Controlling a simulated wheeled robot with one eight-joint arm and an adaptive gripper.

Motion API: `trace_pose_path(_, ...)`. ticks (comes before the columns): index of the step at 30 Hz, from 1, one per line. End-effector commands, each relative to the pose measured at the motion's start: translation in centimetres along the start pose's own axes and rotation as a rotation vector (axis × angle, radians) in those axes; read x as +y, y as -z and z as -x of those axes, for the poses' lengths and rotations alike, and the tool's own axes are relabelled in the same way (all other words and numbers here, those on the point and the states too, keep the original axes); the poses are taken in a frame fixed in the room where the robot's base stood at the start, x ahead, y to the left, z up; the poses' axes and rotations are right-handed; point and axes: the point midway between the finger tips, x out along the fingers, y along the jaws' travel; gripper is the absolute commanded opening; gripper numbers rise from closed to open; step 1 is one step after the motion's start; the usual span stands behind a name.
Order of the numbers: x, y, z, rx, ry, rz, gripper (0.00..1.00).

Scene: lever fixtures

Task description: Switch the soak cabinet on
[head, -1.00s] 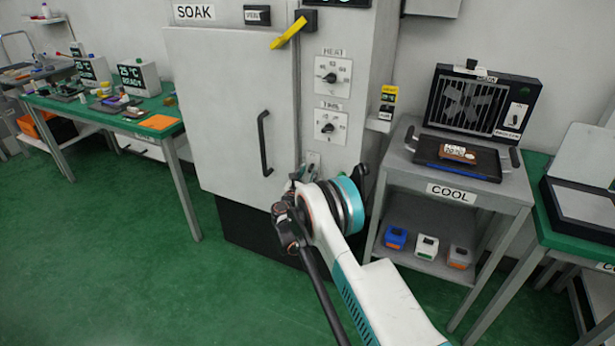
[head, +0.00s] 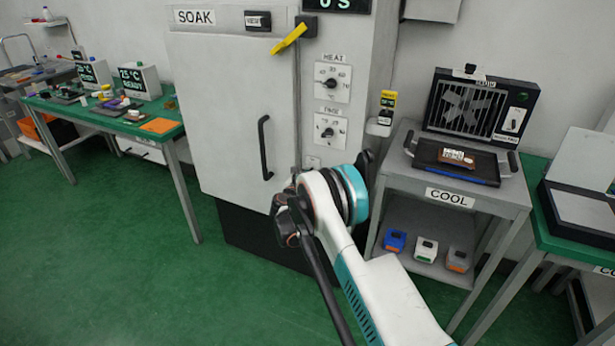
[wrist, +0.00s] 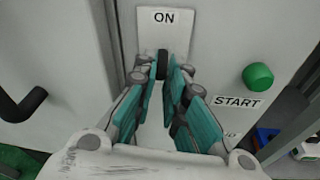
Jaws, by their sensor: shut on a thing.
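The soak cabinet (head: 230,110) is a tall pale grey cabinet with a SOAK label (head: 194,16). Its door is closed. A light switch plate (wrist: 149,30) marked ON at its top shows in the wrist view. A black switch lever (wrist: 163,62) stands just below the ON word. My gripper (wrist: 165,78) is shut on this lever, with its teal fingers on either side. The fingers hide the lower part of the plate. In the head view my wrist and arm cover the gripper and the lever.
A green START button (wrist: 257,76) is right of my gripper. The black door handle (head: 264,148) is to the left. HEAT (head: 332,83) and TIME (head: 329,130) dials and a yellow lever (head: 289,38) are above. The COOL cart (head: 458,199) stands close at right.

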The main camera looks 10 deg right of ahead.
Motion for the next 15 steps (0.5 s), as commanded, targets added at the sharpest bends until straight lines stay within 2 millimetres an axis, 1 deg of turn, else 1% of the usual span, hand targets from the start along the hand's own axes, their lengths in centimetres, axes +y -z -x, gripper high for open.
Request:
trace_pose_path(1, 0.1, -0.7, 0.1, 0.039, 0.007, -0.006, 0.00)
trace_pose_path(15, 0.5, -2.9, 0.1, 0.443, 0.080, -0.038, 0.00)
